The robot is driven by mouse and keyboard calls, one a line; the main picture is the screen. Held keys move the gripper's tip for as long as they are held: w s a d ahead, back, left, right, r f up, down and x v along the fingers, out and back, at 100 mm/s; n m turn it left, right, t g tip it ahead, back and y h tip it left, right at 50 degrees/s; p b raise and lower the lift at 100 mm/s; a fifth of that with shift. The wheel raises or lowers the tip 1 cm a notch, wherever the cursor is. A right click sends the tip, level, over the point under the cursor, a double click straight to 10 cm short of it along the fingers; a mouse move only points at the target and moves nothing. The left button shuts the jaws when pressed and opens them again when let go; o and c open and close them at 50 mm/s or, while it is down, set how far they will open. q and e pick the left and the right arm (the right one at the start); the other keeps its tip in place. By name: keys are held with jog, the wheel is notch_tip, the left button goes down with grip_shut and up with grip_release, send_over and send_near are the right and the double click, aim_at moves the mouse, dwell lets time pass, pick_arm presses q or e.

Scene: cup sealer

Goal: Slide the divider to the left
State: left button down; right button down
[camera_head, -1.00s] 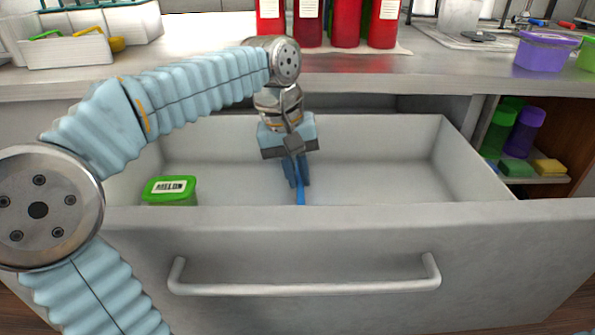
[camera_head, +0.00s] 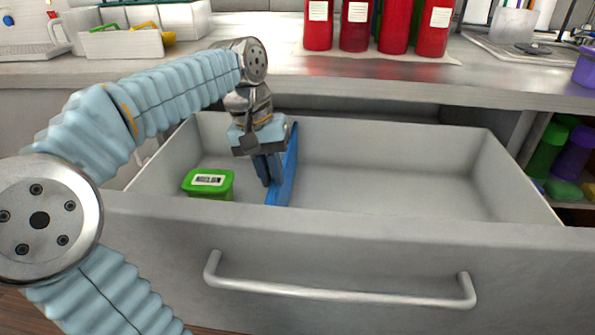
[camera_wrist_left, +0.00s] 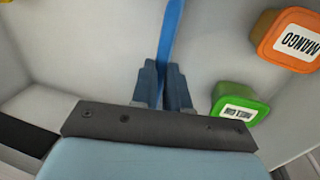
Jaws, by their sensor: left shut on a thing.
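The divider (camera_head: 287,170) is a thin blue upright panel running front to back inside the open grey drawer (camera_head: 400,165), left of its middle. My left gripper (camera_head: 267,180) reaches down into the drawer and is shut on the divider. In the left wrist view the divider (camera_wrist_left: 171,30) runs between the two fingers of the left gripper (camera_wrist_left: 164,72). A green-lidded tub (camera_head: 208,183) stands in the drawer to the left of the divider; it also shows in the left wrist view (camera_wrist_left: 240,108). My right gripper is not in view.
An orange tub labelled MANGO (camera_wrist_left: 290,40) is beside the green one in the left wrist view. The drawer is empty right of the divider. The drawer handle (camera_head: 340,293) is at the front. Red bottles (camera_head: 393,25) and a white bin (camera_head: 120,42) stand on the counter behind.

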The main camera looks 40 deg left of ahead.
pick_arm(q)
jog(key=shift+s+a, duration=0.1)
jog(key=shift+a, duration=0.05)
jog(key=c, duration=1.1)
grip_release()
jog(key=shift+s+a, duration=0.1)
jog(key=r, duration=0.4)
jog(key=s+a+r+p, duration=0.1)
jog(key=r, duration=0.4)
jog(key=a+r, duration=0.1)
jog(key=r, duration=0.3)
jog(key=shift+s+a+r+p, duration=0.1)
jog(key=shift+s+r+p, duration=0.05)
jog(key=shift+r+p, duration=0.2)
jog(key=shift+f, duration=0.15)
